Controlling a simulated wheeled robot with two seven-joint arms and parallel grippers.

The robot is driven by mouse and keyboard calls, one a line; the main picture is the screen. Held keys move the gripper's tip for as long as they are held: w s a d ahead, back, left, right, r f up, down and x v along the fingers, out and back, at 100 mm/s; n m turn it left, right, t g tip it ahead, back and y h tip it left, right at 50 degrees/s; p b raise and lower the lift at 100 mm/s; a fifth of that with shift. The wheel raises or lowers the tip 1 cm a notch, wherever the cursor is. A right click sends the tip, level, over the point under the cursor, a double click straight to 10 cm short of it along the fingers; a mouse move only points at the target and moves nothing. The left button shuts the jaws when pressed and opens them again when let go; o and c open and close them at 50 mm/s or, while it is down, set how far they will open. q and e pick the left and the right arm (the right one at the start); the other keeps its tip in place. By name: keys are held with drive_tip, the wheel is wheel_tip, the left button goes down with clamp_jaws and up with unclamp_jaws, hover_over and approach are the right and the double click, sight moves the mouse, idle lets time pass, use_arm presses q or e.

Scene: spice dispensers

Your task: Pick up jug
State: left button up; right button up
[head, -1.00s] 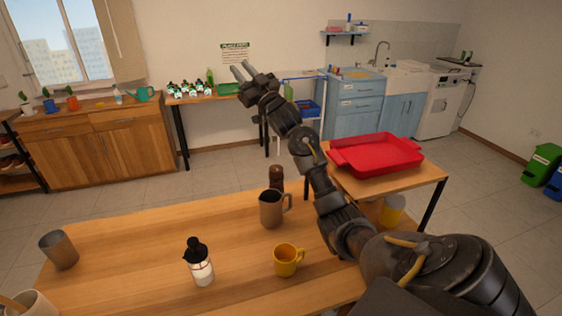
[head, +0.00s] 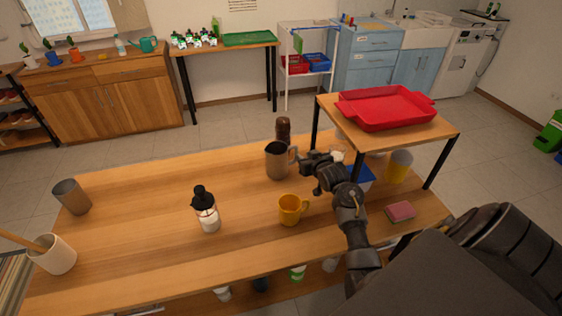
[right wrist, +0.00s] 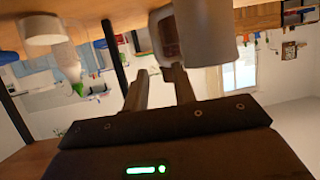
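The jug (head: 277,162) is a grey-brown metal pitcher standing upright on the wooden table, its handle on the right side. My right gripper (head: 304,162) is just to the right of that handle, at about its height. In the right wrist view, which looks upside down, the jug (right wrist: 207,38) and its handle are just beyond the fingertips of the right gripper (right wrist: 157,80). The two fingers are apart with nothing between them. I cannot tell whether a fingertip touches the handle. My left gripper is not in view.
A dark pepper mill (head: 283,130) stands right behind the jug. A yellow mug (head: 293,210) and a spice dispenser (head: 207,210) stand in front. A raised shelf with a red tray (head: 385,107) is at right. The table's left middle is clear.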

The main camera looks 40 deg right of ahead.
sight(297, 150)
drive_tip(key=x, duration=0.4)
drive_tip(key=shift+w, duration=0.1)
drive_tip(key=shift+w+d+p, duration=0.15)
drive_tip(key=shift+w+p, duration=0.15)
drive_tip(key=shift+w, duration=0.05)
drive_tip(key=shift+p+x, duration=0.3)
drive_tip(key=shift+x, duration=1.95)
drive_tip(key=shift+d, duration=0.15)
clamp_jaws()
